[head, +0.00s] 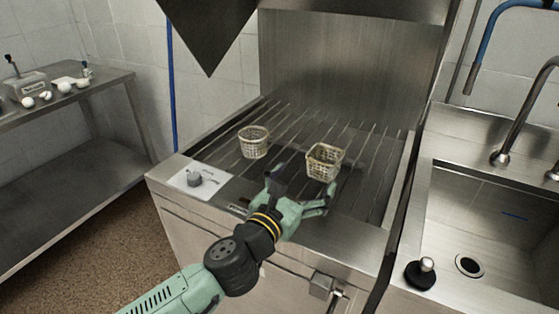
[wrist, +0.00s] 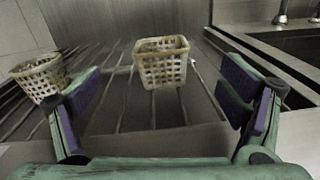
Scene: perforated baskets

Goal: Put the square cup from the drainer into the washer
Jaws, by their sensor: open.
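The square cup is a beige perforated basket (head: 324,162) standing upright on the slatted metal rack at the right of a second basket. In the wrist view the square basket (wrist: 162,64) stands ahead, between my open fingers and beyond their tips. My gripper (head: 300,190) is open and empty, just in front of the square basket and apart from it; its purple finger pads (wrist: 165,90) show in the wrist view. A round perforated basket (head: 253,142) stands to the left and a little farther back; it also shows in the wrist view (wrist: 40,77), outside my left finger.
The slatted rack (head: 215,143) has a raised metal rim and a tall steel back panel (head: 345,65). A sink (head: 490,215) with a tap is at the right. A steel side table (head: 100,85) with small items stands at the left.

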